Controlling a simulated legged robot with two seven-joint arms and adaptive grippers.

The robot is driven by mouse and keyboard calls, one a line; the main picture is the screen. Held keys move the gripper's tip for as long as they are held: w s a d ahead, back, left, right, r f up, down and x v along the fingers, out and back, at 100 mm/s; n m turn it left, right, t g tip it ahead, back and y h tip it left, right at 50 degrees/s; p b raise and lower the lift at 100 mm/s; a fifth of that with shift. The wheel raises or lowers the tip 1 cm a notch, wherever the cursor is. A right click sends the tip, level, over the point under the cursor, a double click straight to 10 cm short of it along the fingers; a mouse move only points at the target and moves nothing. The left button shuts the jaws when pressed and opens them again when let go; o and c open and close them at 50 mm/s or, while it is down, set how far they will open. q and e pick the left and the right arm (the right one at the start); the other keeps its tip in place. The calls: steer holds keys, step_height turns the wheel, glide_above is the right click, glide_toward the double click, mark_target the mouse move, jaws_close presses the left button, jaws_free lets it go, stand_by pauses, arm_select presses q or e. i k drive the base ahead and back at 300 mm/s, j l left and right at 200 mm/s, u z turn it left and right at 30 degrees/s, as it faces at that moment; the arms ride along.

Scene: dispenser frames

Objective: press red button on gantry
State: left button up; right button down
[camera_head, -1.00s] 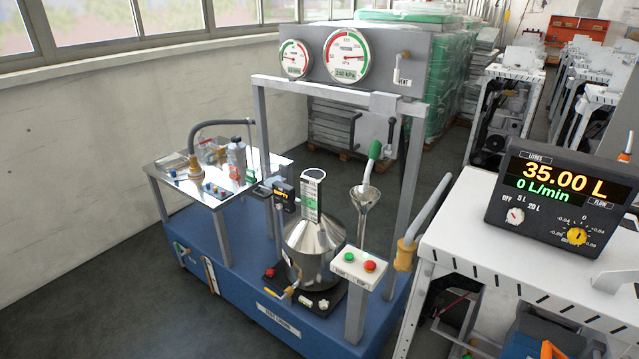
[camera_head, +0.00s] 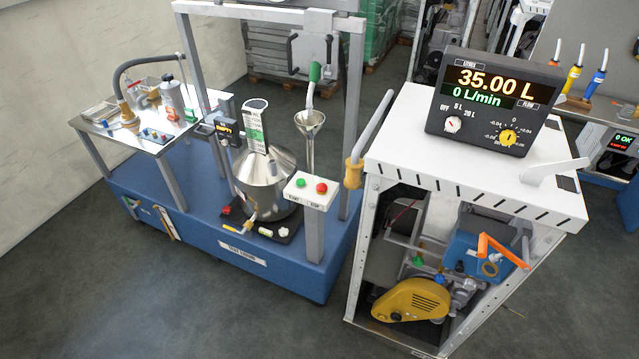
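The red button (camera_head: 321,188) sits on the sloped top of a white control box (camera_head: 309,194), to the right of a green button (camera_head: 301,182). The box stands on a grey post at the front of the blue base. The grey gantry frame (camera_head: 354,110) rises behind it from the same base. Nothing covers the red button. Neither of my grippers shows in the head view.
A steel conical vessel (camera_head: 264,179) stands left of the control box, with a funnel (camera_head: 310,122) behind. A white table (camera_head: 406,150) with a litre display (camera_head: 495,98) stands to the right. Grey floor (camera_head: 130,300) in front is clear.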

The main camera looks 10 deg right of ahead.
mark_target(321, 186)
steer(key=i+j+z, duration=0.1)
steer(key=z, duration=0.35)
steer(key=i+j+z, duration=0.1)
steer(key=z, duration=0.3)
steer(key=i+j+z, duration=0.15)
steer(key=z, duration=0.3)
steer(key=i+j+z, duration=0.1)
steer(key=j, duration=0.3)
steer(key=i+j+z, duration=0.1)
steer(key=j, duration=0.35)
steer(key=i+j+z, duration=0.1)
steer(key=j, duration=0.3)
steer(key=i+j+z, duration=0.1)
steer(key=i+j, duration=0.15)
steer(key=j, duration=0.65)
steer(key=i+z, duration=0.05)
steer(key=i, duration=0.05)
